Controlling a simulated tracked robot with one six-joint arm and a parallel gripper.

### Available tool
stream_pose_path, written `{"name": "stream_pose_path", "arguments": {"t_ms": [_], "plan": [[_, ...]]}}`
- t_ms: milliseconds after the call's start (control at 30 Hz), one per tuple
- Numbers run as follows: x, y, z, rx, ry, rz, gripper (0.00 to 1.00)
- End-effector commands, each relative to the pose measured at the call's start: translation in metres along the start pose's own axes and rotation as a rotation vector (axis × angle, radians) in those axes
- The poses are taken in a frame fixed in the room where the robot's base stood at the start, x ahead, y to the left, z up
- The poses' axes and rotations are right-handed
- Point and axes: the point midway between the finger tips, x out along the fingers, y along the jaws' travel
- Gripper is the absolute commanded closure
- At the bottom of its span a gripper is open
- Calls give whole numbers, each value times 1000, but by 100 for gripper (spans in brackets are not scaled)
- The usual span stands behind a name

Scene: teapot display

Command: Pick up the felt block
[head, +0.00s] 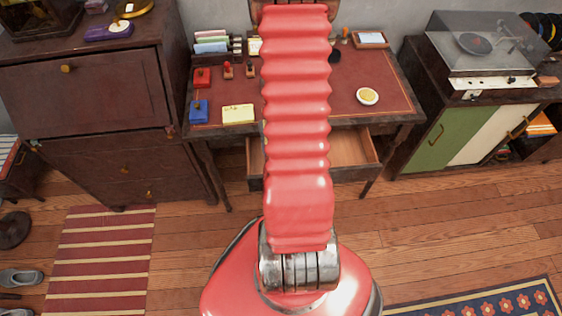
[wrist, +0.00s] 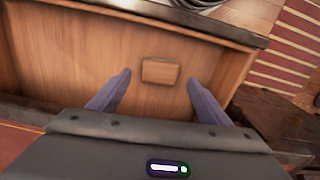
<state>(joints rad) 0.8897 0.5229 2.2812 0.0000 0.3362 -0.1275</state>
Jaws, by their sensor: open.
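A small brown block (wrist: 160,71), which looks like the felt block, lies in the open wooden drawer (wrist: 75,60) in the wrist view. Its colour is close to the wood, and I cannot tell its material. My gripper (wrist: 158,78) is open and empty, with a finger on either side of the block in the picture. I cannot tell how far above it the fingertips are. In the head view the desk drawer (head: 350,152) stands open. My red arm crosses in front of it and hides the block and my gripper there.
The desk top (head: 320,95) above the drawer holds red (head: 202,77) and blue (head: 199,111) boxes, a yellow notepad (head: 238,114) and a round white dish (head: 367,96). A dark cabinet (head: 90,100) stands left, a record player (head: 480,45) right. The drawer's walls surround the block.

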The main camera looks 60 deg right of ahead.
Motion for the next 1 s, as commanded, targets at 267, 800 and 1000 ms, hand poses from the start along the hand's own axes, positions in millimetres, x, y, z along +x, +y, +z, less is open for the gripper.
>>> {"name": "stream_pose_path", "arguments": {"t_ms": [267,800,1000], "plan": [[30,0,0,0,-3,0,28],[42,1,0,0,-1,0,28],[42,1,0,0,-1,0,28]]}}
